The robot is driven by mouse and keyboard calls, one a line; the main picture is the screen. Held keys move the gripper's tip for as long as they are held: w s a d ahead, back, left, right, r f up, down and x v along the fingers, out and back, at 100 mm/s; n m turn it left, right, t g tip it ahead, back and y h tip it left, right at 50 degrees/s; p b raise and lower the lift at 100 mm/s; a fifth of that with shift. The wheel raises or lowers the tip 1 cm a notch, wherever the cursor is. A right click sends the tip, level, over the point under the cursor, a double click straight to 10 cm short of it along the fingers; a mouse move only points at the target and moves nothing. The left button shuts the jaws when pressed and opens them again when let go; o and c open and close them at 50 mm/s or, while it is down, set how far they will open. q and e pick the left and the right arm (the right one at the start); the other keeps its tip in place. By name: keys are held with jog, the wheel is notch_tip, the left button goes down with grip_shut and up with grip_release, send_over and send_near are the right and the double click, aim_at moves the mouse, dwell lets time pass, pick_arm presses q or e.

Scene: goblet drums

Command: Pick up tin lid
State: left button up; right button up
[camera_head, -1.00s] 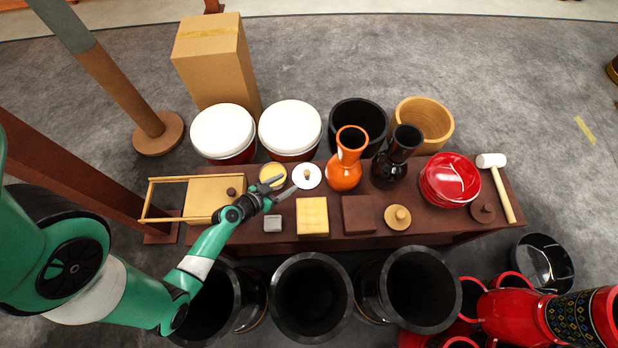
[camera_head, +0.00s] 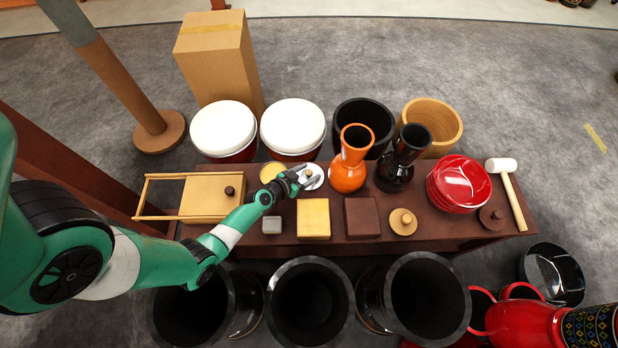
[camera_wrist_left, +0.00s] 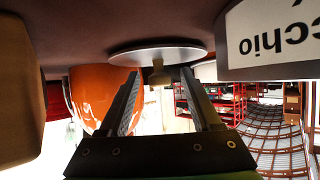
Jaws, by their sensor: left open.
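The tin lid (camera_head: 314,182) is a pale round disc with a small knob, lying on the dark brown bench, left of the orange goblet drum (camera_head: 348,172). In the left wrist view, which shows the scene upside down, the disc (camera_wrist_left: 158,54) and its tan knob (camera_wrist_left: 159,76) show just ahead of the fingers. My left gripper (camera_head: 308,176) is open and partly covers the lid. In the wrist view its two fingers (camera_wrist_left: 160,82) stand apart, either side of the knob in the picture; I see no clear contact. My right gripper is not in view.
A yellow round lid (camera_head: 272,173) lies left of the gripper. A yellow block (camera_head: 313,220) and a small grey block (camera_head: 271,225) lie in front. White-topped drums (camera_head: 293,124) stand behind. A white labelled object (camera_wrist_left: 268,42) is close at right in the wrist view.

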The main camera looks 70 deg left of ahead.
pick_arm(q)
jog(key=shift+w+a+f, duration=0.15)
jog(key=shift+w, duration=0.2)
jog(key=shift+s, duration=0.1)
jog(key=shift+c, duration=0.9)
grip_shut()
